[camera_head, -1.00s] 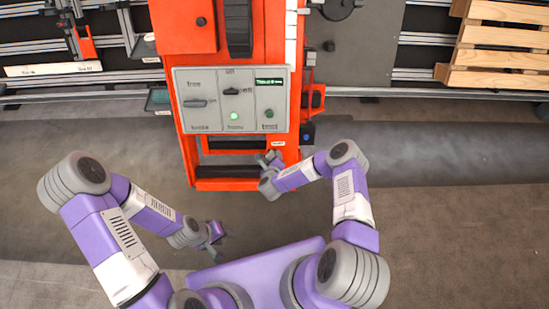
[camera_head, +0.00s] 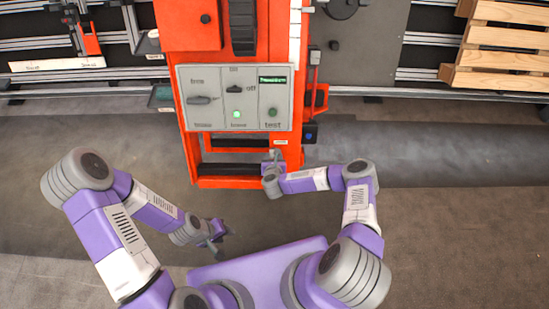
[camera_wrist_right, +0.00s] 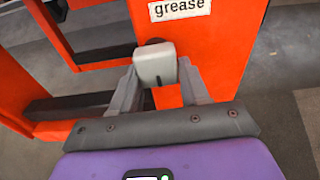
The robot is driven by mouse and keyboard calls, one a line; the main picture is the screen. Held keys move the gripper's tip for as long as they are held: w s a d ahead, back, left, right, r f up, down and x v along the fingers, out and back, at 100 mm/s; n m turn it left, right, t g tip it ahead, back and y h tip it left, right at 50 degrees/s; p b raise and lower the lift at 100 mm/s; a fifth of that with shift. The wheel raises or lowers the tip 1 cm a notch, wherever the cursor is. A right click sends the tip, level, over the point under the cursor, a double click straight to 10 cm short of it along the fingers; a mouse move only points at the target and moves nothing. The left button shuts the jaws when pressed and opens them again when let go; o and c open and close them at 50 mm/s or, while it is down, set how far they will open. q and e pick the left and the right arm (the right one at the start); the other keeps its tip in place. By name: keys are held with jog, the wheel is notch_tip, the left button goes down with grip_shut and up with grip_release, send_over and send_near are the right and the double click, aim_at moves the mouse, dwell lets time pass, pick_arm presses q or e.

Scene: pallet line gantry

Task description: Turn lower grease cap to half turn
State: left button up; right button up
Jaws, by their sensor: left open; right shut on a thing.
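The lower grease cap (camera_wrist_right: 155,64) is a pale grey block on a dark round base, on the orange post under the "grease" label (camera_wrist_right: 180,8) in the right wrist view. My right gripper (camera_wrist_right: 157,80) is shut on the cap, with one finger on each side of it. In the head view my right gripper (camera_head: 275,160) is at the low right side of the orange frame and covers most of the cap. My left gripper (camera_head: 222,230) is open and empty, low over the floor at the left, away from the frame.
A grey control panel (camera_head: 235,98) with switches, a lit green lamp and a small display is on the orange gantry (camera_head: 222,182) above the cap. A wooden pallet (camera_head: 505,55) is at the back right. The floor between my arms is clear.

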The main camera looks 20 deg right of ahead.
jog(key=shift+a+m, duration=0.1)
jog(key=shift+m, duration=0.2)
jog(key=o, duration=1)
jog(key=shift+c, duration=0.2)
jog(key=shift+r, duration=0.1)
jog(key=p+v, duration=0.3)
jog(key=v, duration=0.4)
jog(key=shift+s, duration=0.2)
jog(key=shift+a+r, duration=0.1)
